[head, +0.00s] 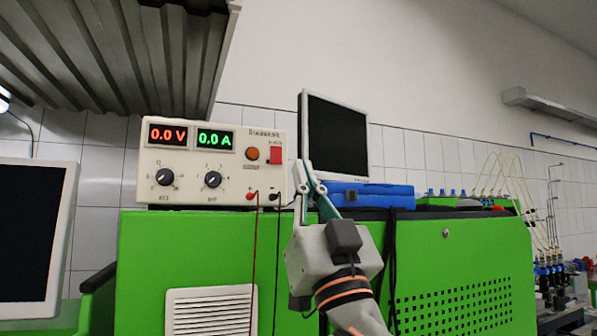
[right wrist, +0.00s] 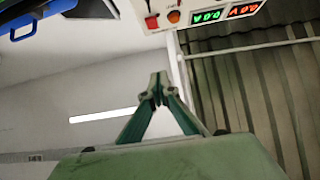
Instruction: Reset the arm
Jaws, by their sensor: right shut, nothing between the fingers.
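My right gripper (head: 305,168) is raised in front of the green cabinet, just right of the power supply (head: 215,162) in the head view. Its fingers point up and are shut with nothing between them; the closed fingertips also show in the right wrist view (right wrist: 158,82). The power supply is a cream box with knobs, a red switch (head: 275,155) and displays reading 0.0 V and 0.0 A. I cannot tell whether the fingers touch anything behind them. My left gripper is not in view.
The green cabinet (head: 440,255) bears the power supply, a dark monitor (head: 337,135) and a blue case (head: 375,194). Red and black cables hang down its front. Another screen (head: 30,235) stands at the left. Tubes and fittings (head: 548,265) stand at the right.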

